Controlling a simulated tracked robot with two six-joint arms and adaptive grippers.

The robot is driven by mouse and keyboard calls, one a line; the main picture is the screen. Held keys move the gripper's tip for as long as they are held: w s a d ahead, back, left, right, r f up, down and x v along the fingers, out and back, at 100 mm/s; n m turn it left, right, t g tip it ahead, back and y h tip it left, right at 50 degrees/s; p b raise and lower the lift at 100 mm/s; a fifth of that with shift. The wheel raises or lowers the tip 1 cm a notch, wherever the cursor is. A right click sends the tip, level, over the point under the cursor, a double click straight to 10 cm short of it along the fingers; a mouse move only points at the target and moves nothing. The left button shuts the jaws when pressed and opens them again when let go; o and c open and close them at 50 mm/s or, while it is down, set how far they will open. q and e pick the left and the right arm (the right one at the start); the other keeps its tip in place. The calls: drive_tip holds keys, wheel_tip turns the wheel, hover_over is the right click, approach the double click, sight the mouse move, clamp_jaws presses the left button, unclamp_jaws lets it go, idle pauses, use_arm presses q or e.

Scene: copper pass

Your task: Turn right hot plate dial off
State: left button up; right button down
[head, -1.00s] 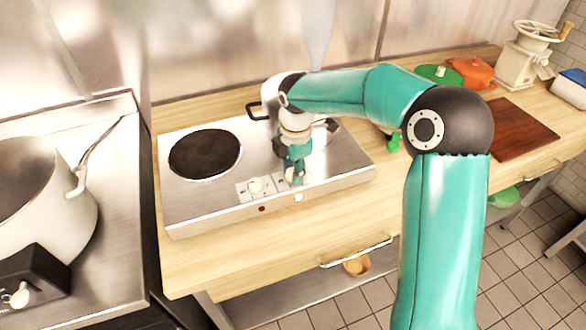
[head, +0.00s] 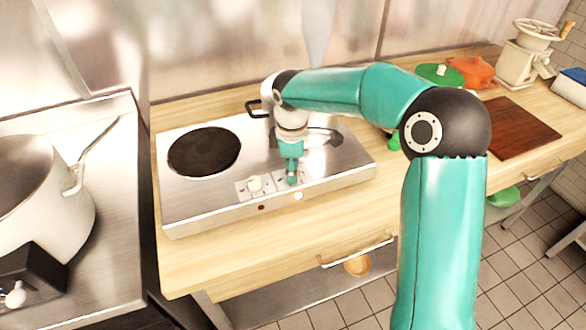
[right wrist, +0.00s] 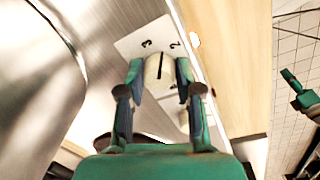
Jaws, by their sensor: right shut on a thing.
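The hot plate (head: 225,208) is a steel double unit on a wooden counter, with two cream dials on white panels at its front. My right gripper (head: 291,181) points down at the right dial and hides most of it in the head view. In the right wrist view, my right gripper's fingertips (right wrist: 159,76) are shut on the sides of the right dial (right wrist: 158,78). Its dark pointer line lies between the printed 3 and 2. The left dial (head: 255,184) is free. A teal finger, apparently of my left gripper (right wrist: 298,92), shows at the wrist view's right edge.
The left burner (head: 204,152) is bare and black; my right arm covers much of the right burner. A front lamp (head: 298,196) glows bright; another (head: 262,208) is dark red. A large pot (head: 40,190) stands left. A brown board (head: 510,128) lies right.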

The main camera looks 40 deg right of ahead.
drive_tip(key=m, duration=0.7)
drive_tip(key=shift+w+b, duration=0.1)
drive_tip(key=shift+b, duration=0.2)
drive_tip(key=m, duration=0.4)
drive_tip(key=shift+r+g, duration=0.1)
drive_tip(key=shift+g, duration=0.2)
drive_tip(key=m, duration=0.3)
drive_tip(key=shift+w+m, duration=0.1)
drive_tip(key=shift+m, duration=0.3)
drive_tip(key=m, duration=0.3)
drive_tip(key=shift+m, duration=0.3)
drive_tip(key=m, duration=0.3)
drive_tip(key=shift+m+g, duration=0.3)
drive_tip(key=m, duration=0.3)
drive_tip(key=shift+m, duration=0.3)
drive_tip(key=shift+m+y, duration=0.3)
drive_tip(key=shift+m, duration=1.5)
drive_tip(key=shift+w, duration=0.1)
